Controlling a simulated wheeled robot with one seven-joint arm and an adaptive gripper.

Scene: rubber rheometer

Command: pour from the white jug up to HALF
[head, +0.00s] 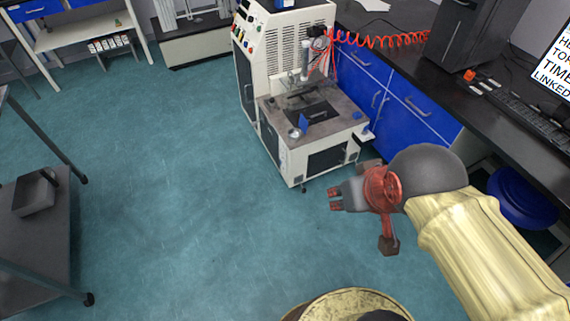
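No white jug and no HALF mark can be made out in the head view. My gripper (335,199) is held out over the floor, in front of and to the right of the white rheometer machine (262,62). Its two reddish fingertips point left with a small gap between them, and nothing shows between them. On the machine's worktop (342,118) are a small metallic cup-like item (295,133) and small blue parts, too small to identify surely. My gripper is apart from all of these.
A dark bench with blue drawers (405,122) runs along the right, with a keyboard (515,105), black computer tower (468,35) and red coiled hose (385,41). A blue stool (522,200) stands below. A grey cart holds a tray (36,196) at left. The middle floor is clear.

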